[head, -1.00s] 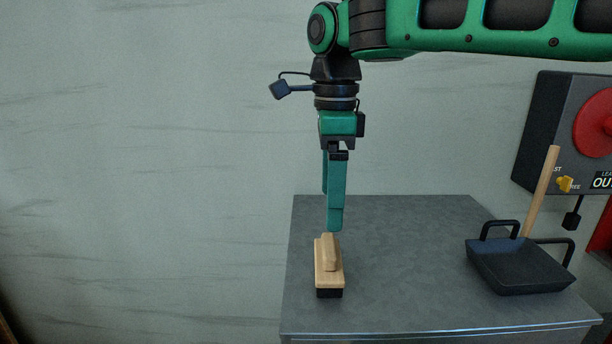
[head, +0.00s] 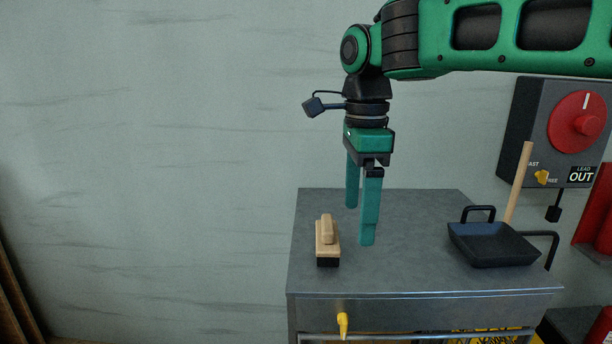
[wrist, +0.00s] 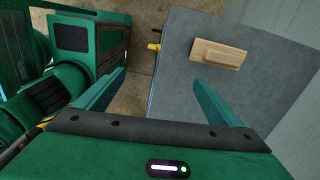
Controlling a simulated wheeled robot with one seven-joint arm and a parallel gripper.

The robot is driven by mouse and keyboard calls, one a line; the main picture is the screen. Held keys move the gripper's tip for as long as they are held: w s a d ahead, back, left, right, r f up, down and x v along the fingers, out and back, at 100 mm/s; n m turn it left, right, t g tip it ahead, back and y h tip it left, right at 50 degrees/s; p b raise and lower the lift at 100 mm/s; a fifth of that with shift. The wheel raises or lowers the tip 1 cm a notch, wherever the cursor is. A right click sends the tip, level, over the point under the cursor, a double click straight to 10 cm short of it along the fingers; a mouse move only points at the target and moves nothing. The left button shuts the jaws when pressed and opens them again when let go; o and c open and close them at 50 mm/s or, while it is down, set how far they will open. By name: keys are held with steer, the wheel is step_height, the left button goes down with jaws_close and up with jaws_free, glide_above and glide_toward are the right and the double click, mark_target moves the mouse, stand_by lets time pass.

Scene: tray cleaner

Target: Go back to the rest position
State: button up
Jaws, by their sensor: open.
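My gripper (head: 360,222) is open and empty. Its two green fingers point down above the grey cabinet top, to the right of the brush in the head view. The brush (head: 327,245), a wooden block with a raised handle and dark bristles below, stands on the cabinet's left part, apart from the fingers. The brush also shows in the wrist view (wrist: 220,54), beyond the fingers, with nothing between them.
A black tray (head: 492,244) with looped handles sits at the right of the cabinet top (head: 420,268). A wooden stick (head: 519,182) rises behind it. A dark wall box with a red dial (head: 577,121) is at the right. A yellow handle (head: 343,325) projects from the cabinet front.

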steer(key=s+d+f+n, duration=0.3)
steer(key=d+f, duration=0.1)
steer(key=d, duration=0.6)
steer(key=s+d+f+n, duration=0.2)
steer(key=s+d+f, duration=0.15)
steer(key=d, duration=0.65)
steer(key=s+d+f+n, duration=0.6)
steer(key=s+d+f, duration=0.5)
steer(key=s, duration=0.4)
steer(key=shift+d, duration=0.2)
steer(key=shift+w+f, duration=0.25)
steer(key=shift+w, duration=0.3)
